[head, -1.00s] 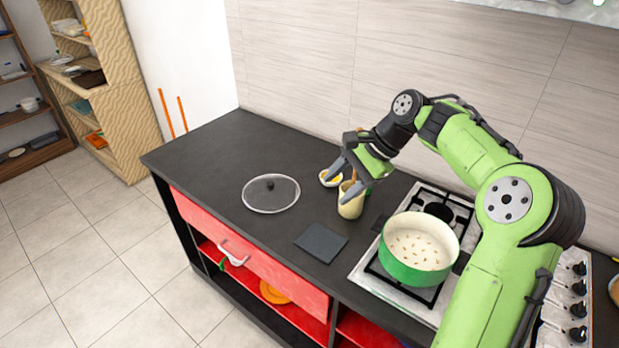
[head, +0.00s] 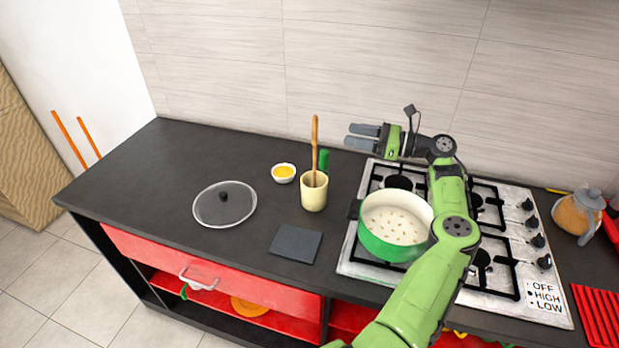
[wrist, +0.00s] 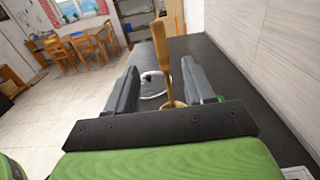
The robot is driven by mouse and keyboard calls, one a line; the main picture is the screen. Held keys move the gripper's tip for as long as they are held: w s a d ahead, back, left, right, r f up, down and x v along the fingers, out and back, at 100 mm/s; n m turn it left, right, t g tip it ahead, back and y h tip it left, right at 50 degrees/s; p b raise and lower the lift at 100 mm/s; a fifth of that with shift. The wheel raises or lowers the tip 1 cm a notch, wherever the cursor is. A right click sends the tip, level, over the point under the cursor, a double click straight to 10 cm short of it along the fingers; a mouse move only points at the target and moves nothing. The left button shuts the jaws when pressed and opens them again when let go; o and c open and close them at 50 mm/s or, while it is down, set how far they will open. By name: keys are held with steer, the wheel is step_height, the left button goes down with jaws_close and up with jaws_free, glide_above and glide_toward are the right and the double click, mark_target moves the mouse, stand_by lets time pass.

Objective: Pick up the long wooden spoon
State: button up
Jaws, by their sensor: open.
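The long wooden spoon (head: 314,150) stands nearly upright in a cream-coloured holder (head: 313,194) on the dark counter. My gripper (head: 354,137) is open and empty, to the right of the spoon handle and apart from it, with its fingers pointing left. In the wrist view the spoon (wrist: 162,58) shows ahead, between the two open fingers (wrist: 155,82) in the picture. The holder's rim shows low there, partly hidden by my gripper. The spoon's lower end is hidden inside the holder.
A green pot (head: 395,250) sits on the white gas hob (head: 350,262). A green bottle-like thing (head: 324,160) stands just behind the holder. A small bowl with yellow contents (head: 283,173), a glass lid (head: 224,205) and a dark square (head: 296,244) lie on the counter.

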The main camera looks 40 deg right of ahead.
mark_target(317, 129)
steer(key=x, duration=1.1)
steer(key=shift+w+a+f, duration=0.15)
steer(key=shift+w+f, duration=0.05)
steer(key=shift+w, duration=0.15)
steer(key=shift+s, duration=0.1)
steer(key=shift+c, duration=1.1)
jaws_close()
steer(key=shift+r, duration=0.1)
